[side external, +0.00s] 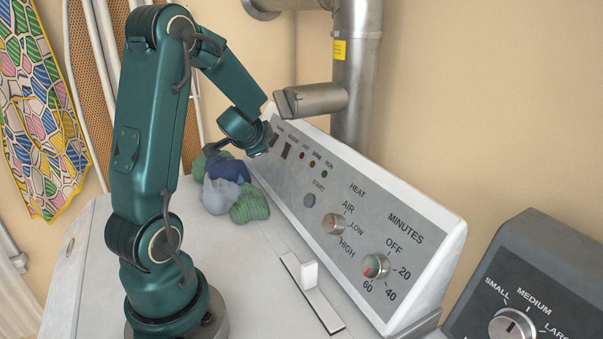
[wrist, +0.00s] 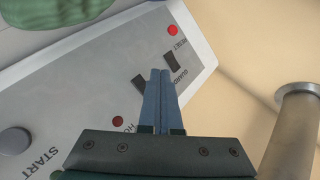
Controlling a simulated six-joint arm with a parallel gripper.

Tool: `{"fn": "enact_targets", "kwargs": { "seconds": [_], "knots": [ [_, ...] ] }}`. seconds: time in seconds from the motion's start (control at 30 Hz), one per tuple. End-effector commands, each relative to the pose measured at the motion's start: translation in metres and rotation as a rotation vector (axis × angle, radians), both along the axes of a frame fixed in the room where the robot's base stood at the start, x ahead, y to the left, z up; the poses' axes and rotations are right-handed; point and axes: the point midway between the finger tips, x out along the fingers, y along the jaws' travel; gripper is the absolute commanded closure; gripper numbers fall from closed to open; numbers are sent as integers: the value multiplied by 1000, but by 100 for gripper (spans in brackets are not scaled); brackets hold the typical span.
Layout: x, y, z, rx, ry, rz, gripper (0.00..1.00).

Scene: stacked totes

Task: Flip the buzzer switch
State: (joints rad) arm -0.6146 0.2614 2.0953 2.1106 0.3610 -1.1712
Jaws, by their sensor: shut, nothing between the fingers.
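Two dark rocker switches sit near the far end of the sloped control panel (side external: 400,215). In the wrist view one rocker (wrist: 170,61) is beside the word GUARD, and the other rocker (wrist: 138,82) is just left of my fingertips. My fingers cover the print beside that second rocker, so I cannot read the word buzzer anywhere. In the side view the second rocker (side external: 286,151) stands clear to the right of my gripper (side external: 269,138). My gripper is shut and empty, its tips (wrist: 160,73) between the two rockers. Whether they touch the panel I cannot tell.
A red RESET button (wrist: 172,31) and a red lamp (wrist: 118,121) flank the rockers. A horizontal metal cylinder (side external: 310,99) and a vertical pipe (side external: 355,75) stand behind the panel. Bundled cloths (side external: 228,180) lie in front of it. A white slider (side external: 309,275) sits on the top.

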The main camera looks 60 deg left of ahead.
Motion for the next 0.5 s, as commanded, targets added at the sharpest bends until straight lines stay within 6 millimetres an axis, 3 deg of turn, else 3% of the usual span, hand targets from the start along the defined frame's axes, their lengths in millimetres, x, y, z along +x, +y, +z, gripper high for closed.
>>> {"fn": "enact_targets", "kwargs": {
  "seconds": [0.2,0.5],
  "knots": [
    [-16,0,12,0,-1,2,100],
    [-19,0,14,0,1,-1,100]
  ]
}}
